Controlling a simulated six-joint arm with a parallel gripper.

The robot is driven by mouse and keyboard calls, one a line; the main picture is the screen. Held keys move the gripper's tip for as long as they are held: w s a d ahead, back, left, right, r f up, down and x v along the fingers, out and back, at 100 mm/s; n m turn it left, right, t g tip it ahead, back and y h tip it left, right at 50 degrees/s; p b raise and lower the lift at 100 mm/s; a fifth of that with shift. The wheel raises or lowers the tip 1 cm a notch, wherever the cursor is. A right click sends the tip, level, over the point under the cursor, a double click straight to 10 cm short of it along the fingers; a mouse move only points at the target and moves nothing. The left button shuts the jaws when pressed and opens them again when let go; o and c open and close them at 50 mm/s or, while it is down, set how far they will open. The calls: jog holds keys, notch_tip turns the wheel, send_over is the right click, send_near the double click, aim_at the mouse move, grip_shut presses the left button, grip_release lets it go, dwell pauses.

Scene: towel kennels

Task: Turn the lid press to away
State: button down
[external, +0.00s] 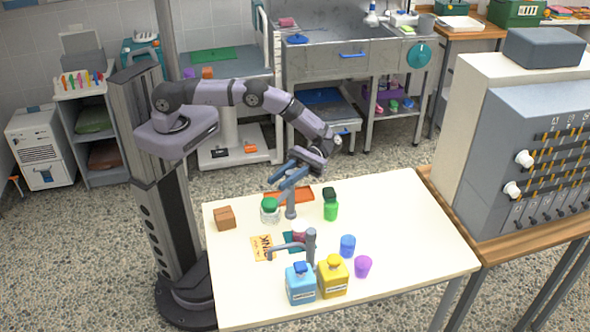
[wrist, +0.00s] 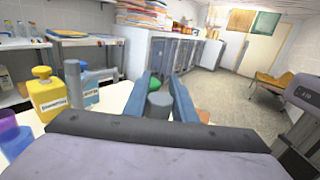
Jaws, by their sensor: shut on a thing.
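A grey post with a side arm (external: 310,247), which looks like the lid press, stands near the table's front; its arm points left in the external view. It also shows in the wrist view (wrist: 73,78), left of my fingers. My gripper (external: 292,181) is above the table behind it, pointing down and tilted. Its blue fingers (wrist: 161,93) are shut on a grey upright cylinder (external: 291,207). The cylinder shows between the fingers in the wrist view (wrist: 158,104). I cannot tell whether the cylinder joins the press. A pinkish thing (external: 300,233) is partly hidden behind the press arm.
A green-lidded jar (external: 270,211) is just left of the cylinder, a green bottle (external: 330,208) to its right. An orange tray (external: 300,194) lies behind. Blue (external: 300,285) and yellow (external: 333,279) bottles stand in front, with blue and purple cups nearby. The table's right side is clear.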

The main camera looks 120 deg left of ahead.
jog(key=shift+r, duration=0.1)
jog(key=c, duration=1.5)
grip_release()
jog(key=shift+o, duration=0.2)
notch_tip(320, 180, up, 10)
jog(key=p, duration=1)
